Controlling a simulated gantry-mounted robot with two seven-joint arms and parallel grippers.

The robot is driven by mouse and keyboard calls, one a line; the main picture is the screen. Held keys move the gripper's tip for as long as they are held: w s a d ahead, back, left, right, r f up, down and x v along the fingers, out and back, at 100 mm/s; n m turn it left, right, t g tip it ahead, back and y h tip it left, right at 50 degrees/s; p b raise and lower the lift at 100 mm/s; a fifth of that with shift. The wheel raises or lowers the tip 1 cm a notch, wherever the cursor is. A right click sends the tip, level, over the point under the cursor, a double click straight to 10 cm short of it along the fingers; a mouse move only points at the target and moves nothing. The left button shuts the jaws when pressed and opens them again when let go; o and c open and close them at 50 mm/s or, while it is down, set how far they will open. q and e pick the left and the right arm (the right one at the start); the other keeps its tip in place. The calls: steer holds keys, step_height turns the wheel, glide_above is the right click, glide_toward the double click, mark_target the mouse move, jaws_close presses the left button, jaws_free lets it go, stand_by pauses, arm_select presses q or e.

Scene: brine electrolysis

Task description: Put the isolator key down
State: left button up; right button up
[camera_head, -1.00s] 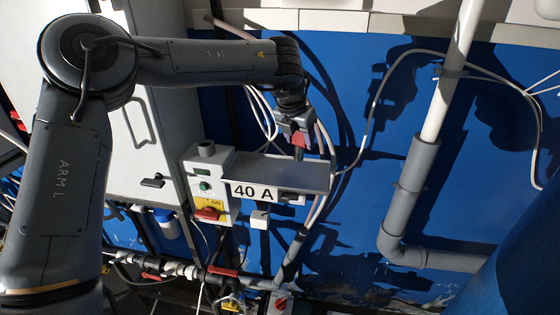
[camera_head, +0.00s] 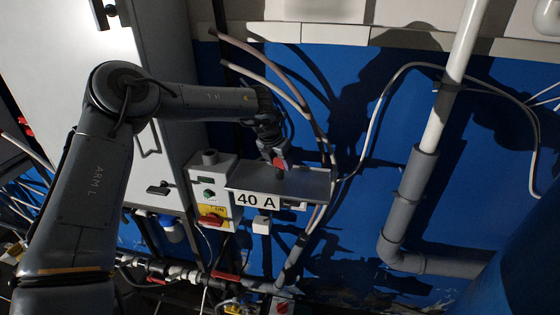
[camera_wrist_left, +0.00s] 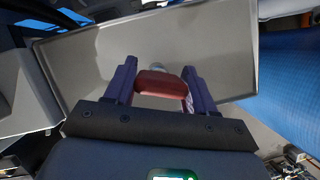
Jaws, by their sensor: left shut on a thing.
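The isolator key has a red handle (camera_head: 280,163) and a short grey shaft pointing down. My left gripper (camera_head: 276,159) is shut on the red handle. It holds the key over the grey shelf (camera_head: 312,186) that carries the 40 A label. In the left wrist view the red handle (camera_wrist_left: 160,86) sits between the two fingers, with the grey shaft end beyond it and the bare shelf (camera_wrist_left: 215,52) behind. I cannot tell whether the shaft touches the shelf. My right gripper is not in view.
A control box (camera_head: 209,190) with a red switch on a yellow plate stands at the shelf's left end. Cables (camera_head: 318,125) run down behind the shelf's right part. A grey pipe (camera_head: 415,180) stands further right. The shelf top looks otherwise empty.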

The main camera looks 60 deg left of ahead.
arm_select(q)
steer(key=shift+f, duration=0.3)
steer(key=shift+f, duration=0.2)
steer(key=o, duration=1.2)
steer(key=shift+c, duration=0.2)
steer(key=shift+r, duration=0.1)
steer(key=shift+r, duration=0.15)
steer(key=b+v, duration=0.2)
steer(key=v, duration=0.9)
steer(key=shift+s+r, duration=0.2)
steer(key=shift+r, duration=0.1)
